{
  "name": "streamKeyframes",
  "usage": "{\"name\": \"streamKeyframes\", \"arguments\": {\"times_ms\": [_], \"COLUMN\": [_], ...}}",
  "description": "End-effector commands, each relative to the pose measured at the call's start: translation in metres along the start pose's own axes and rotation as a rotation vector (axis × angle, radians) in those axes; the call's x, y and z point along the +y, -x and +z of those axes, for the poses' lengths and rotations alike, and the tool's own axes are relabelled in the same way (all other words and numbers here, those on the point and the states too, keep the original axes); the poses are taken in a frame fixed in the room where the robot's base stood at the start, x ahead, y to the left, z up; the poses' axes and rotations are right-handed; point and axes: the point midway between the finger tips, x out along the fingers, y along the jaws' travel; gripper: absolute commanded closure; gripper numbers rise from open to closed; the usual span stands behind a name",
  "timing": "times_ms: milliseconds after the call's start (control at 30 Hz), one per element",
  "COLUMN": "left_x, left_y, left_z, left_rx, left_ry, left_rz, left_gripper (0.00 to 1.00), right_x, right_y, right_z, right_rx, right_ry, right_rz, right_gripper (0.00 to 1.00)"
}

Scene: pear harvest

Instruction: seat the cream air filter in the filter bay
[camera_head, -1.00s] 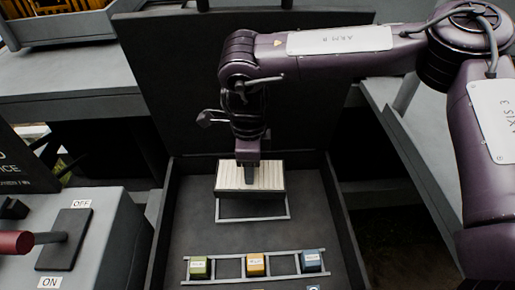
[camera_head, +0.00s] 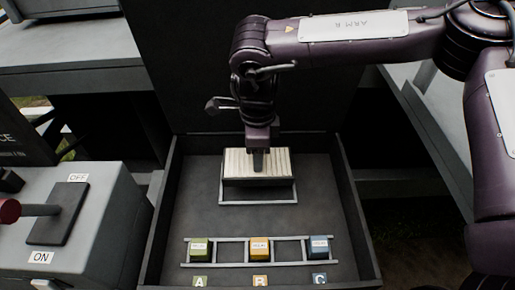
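The cream air filter (camera_head: 237,163) has a pleated top and a dark frame. It is over the back part of the filter bay, a light rectangular frame (camera_head: 258,202) on the floor of the dark open box. My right gripper (camera_head: 258,163) points down at the middle of the filter, and its tip meets the pleats. The fingers are small and dark here, so I cannot tell whether they are closed on it. Whether the filter rests or hangs slightly above the floor is also unclear. My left gripper is not in view.
A rack in front holds a green block (camera_head: 200,250), a yellow block (camera_head: 259,250) and a blue block (camera_head: 318,248), above labels A, B and C. The box's side walls (camera_head: 352,215) stand around them. A switch box with a red-ended lever (camera_head: 40,210) is at left.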

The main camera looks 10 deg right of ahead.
Motion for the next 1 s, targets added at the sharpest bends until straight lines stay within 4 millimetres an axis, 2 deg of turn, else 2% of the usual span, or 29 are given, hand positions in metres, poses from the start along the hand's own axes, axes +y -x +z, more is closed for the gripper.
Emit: {"name": "streamKeyframes", "arguments": {"times_ms": [33, 233, 700, 1000], "left_x": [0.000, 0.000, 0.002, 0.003], "left_y": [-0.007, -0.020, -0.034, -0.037], "left_z": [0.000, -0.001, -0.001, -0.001], "left_rx": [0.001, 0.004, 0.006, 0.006], "left_ry": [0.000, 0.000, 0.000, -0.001], "left_rz": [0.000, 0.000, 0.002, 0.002], "left_gripper": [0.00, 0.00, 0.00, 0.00], "right_x": [0.000, 0.000, 0.000, 0.000], "right_y": [-0.007, -0.021, -0.052, -0.059], "right_z": [0.000, 0.000, 0.000, 0.000], "right_rx": [0.000, 0.000, -0.001, -0.002], "right_ry": [0.000, 0.000, -0.001, 0.000], "right_rz": [-0.001, -0.001, 0.001, 0.000], "right_gripper": [0.85, 0.85, 0.85, 0.85]}}
